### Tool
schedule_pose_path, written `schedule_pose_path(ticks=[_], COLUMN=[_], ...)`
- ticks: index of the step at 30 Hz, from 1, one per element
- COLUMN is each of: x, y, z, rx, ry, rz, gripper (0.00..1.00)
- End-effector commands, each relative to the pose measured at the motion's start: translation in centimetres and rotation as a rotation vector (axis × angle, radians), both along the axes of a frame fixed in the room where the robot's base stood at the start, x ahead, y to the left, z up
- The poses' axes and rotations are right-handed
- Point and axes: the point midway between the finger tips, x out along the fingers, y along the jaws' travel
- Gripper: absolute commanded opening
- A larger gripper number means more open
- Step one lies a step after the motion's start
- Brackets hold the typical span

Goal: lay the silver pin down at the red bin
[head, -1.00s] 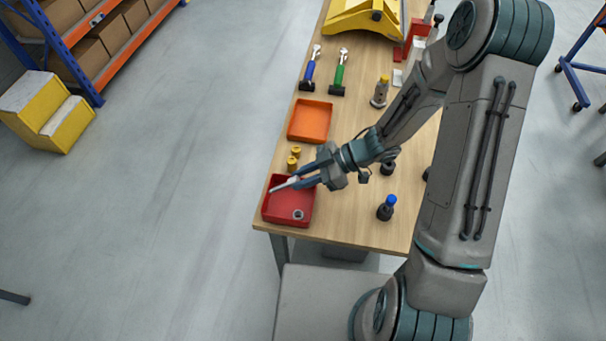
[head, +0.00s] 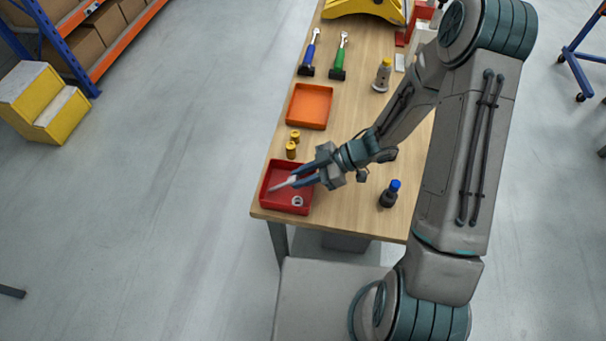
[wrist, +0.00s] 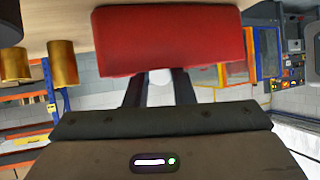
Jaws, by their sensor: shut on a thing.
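The red bin (head: 272,202) stands at the near left corner of the workbench, with a small metal ring (head: 297,201) inside it. My gripper (head: 299,180) is over the bin and shut on the silver pin (head: 280,185). The pin points left over the bin's inside, roughly level. I cannot tell whether it touches the bin floor. In the wrist view, the red bin (wrist: 170,42) fills the upper middle. The pin (wrist: 160,77) shows as a pale end between my two dark fingers (wrist: 159,88), partly hidden by them.
Two yellow-brown cylinders (head: 291,149) stand just behind the red bin. An orange tray (head: 309,106) lies farther back. Two hammers (head: 338,60) lie near the back.

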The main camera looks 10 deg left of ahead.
Motion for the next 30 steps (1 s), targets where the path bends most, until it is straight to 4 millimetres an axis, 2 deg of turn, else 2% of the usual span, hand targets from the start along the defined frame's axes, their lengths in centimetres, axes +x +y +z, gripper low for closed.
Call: schedule_pose_path(ticks=[1,3,4,12,16,20,30], x=[0.0,0.0,0.0,0.0,0.3,0.8,2.5], y=[0.0,0.0,0.0,-0.1,-0.8,-2.8,-9.1], z=[0.0,0.0,0.0,0.1,0.5,1.6,5.3], rx=[0.0,0.0,0.0,0.0,-0.001,-0.002,-0.001], ry=[0.0,0.0,0.0,-0.001,-0.005,-0.006,-0.004], rz=[0.0,0.0,0.0,0.0,0.0,-0.004,-0.002], gripper=[0.25,0.45,0.48,0.48,0.48,0.48,0.48])
